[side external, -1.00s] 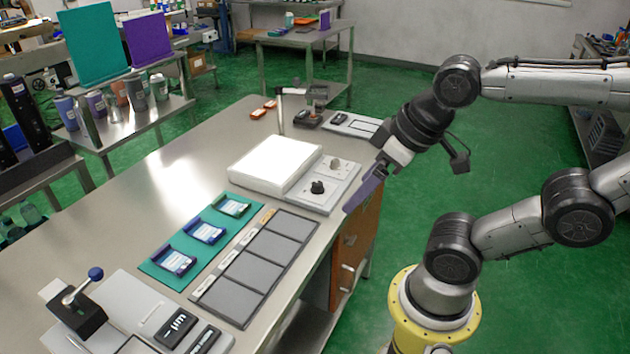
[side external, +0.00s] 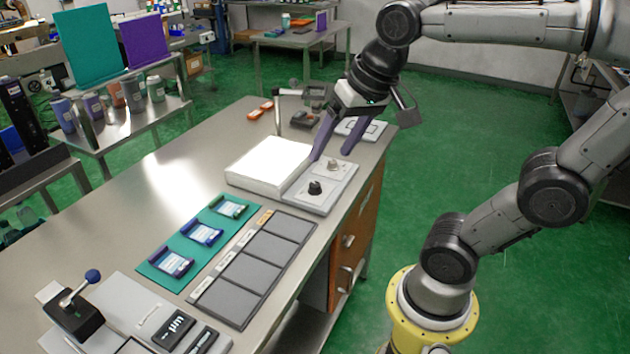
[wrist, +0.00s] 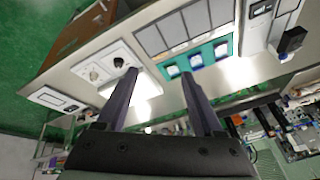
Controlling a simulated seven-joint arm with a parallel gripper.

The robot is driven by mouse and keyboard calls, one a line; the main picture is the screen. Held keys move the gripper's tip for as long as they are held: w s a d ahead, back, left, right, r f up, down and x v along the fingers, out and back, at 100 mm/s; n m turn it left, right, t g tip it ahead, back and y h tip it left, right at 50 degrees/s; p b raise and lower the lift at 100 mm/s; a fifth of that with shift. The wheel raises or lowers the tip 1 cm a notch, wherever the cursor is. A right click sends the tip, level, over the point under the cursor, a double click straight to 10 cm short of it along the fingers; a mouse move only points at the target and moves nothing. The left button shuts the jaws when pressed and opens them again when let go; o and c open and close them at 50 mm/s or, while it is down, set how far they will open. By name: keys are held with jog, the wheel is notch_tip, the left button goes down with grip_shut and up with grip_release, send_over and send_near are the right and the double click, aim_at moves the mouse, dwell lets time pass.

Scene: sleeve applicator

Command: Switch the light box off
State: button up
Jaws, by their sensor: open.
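The light box (side external: 268,163) has a bright white, lit-looking top and sits near the table's right edge. It shows between my fingers in the wrist view (wrist: 147,88), partly hidden by one finger. A pale control panel (side external: 322,199) adjoins its right side, with a black knob (side external: 315,188) and a smaller pale knob or switch (side external: 333,165). My gripper (side external: 331,156) is open and empty, with purple fingers pointing down over the panel's far part near the pale knob. I cannot tell whether a fingertip touches anything. In the wrist view, my gripper (wrist: 159,74) has its fingers wide apart.
A teal mat (side external: 158,266) with several labelled holders and a grey sectioned tray (side external: 222,294) lie nearer the camera. A black press with a blue-ball lever (side external: 78,308) stands front left. Small devices (side external: 304,119) sit behind the panel. The table's left middle is clear.

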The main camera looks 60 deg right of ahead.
jog(key=w+d+m+g, duration=0.1)
jog(key=w+d+m, duration=0.2)
jog(key=w, duration=0.2)
jog(key=m+g, duration=0.4)
jog(key=m, duration=0.1)
send_over(315, 184)
notch_tip(315, 184, down, 10)
notch_tip(315, 184, down, 13)
jog(key=shift+r, duration=0.1)
grip_shut()
